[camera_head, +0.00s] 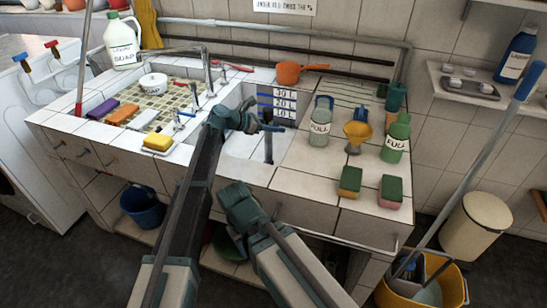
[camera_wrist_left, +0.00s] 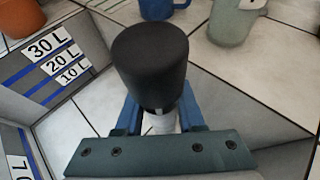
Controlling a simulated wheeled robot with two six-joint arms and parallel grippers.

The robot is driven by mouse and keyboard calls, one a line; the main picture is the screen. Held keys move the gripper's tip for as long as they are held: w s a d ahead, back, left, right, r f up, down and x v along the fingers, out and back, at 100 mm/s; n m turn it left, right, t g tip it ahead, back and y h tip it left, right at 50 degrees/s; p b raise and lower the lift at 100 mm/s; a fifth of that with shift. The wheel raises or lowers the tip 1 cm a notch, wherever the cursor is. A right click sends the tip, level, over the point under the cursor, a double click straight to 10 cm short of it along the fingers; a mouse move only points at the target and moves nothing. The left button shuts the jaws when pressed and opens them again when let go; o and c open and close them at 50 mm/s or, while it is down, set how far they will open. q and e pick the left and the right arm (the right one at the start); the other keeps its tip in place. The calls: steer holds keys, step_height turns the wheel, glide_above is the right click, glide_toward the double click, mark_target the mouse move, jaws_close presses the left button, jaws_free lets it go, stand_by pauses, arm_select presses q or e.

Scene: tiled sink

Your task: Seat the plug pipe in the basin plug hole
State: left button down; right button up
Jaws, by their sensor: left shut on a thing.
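The plug pipe (camera_head: 268,150) is a dark upright tube in the head view. My left gripper (camera_head: 270,128) is shut on it inside the basin (camera_head: 238,143), whose wall has 10, 20 and 30 L marks. In the left wrist view, the pipe's black cylinder (camera_wrist_left: 150,65) stands between the blue fingers of my left gripper (camera_wrist_left: 158,118), with a pale part below. I cannot make out the plug hole, nor whether the pipe's lower end touches the basin floor. My right gripper (camera_head: 240,203) is in front of the counter; its jaws cannot be read.
A funnel (camera_head: 358,132), a green bottle (camera_head: 396,138) and sponges (camera_head: 350,182) stand on the counter right of the basin. An orange pot (camera_head: 290,73) is behind it. Taps (camera_head: 193,95) and a tiled sink with soaps lie left. A mop bucket (camera_head: 440,285) is lower right.

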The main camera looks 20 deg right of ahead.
arm_select(q)
step_height(320, 180, down, 8)
steer(key=b, duration=0.7)
arm_select(e)
step_height(320, 180, down, 8)
arm_select(q)
steer(key=shift+f, duration=0.2)
steer(key=c, duration=0.5)
jaws_free()
arm_select(e)
steer(key=shift+f, duration=0.1)
arm_select(q)
steer(key=shift+r, duration=0.15)
steer(key=shift+p+v, duration=2.7)
steer(key=shift+v, duration=3.35)
arm_select(e)
steer(key=shift+r, duration=2.75)
